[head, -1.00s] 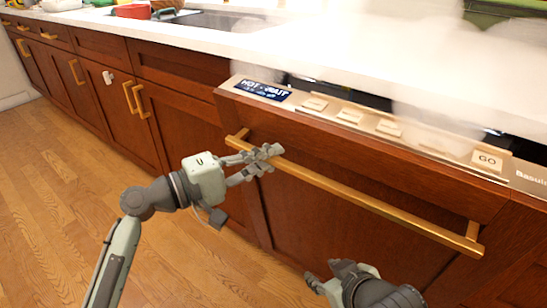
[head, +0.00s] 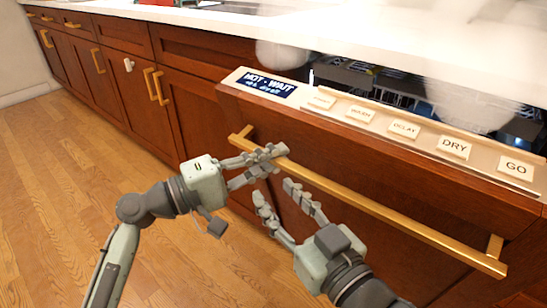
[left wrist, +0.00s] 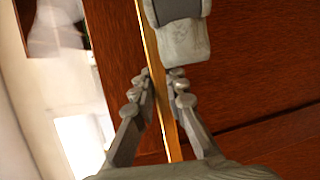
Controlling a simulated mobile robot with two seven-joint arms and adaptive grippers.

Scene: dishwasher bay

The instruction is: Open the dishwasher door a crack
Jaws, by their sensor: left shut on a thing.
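The dishwasher door (head: 330,225) is a dark wood panel with a row of buttons along its top. It is tilted out, with a dark gap behind its top edge. Its long brass handle (head: 400,226) spans the front and also shows in the left wrist view (left wrist: 153,62). My left gripper (head: 266,157) is shut on the handle near its left end; in the left wrist view (left wrist: 160,92) the bar passes between its fingers. My right gripper (head: 277,196) is open and empty, just below and right of the left one, its fingers in front of the door.
A white countertop (head: 330,25) runs above the door. White steam (head: 470,100) rises from the gap, where part of a rack (head: 360,72) shows. Wood cabinets (head: 125,80) with brass pulls line the left. The wooden floor (head: 70,190) at left is clear.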

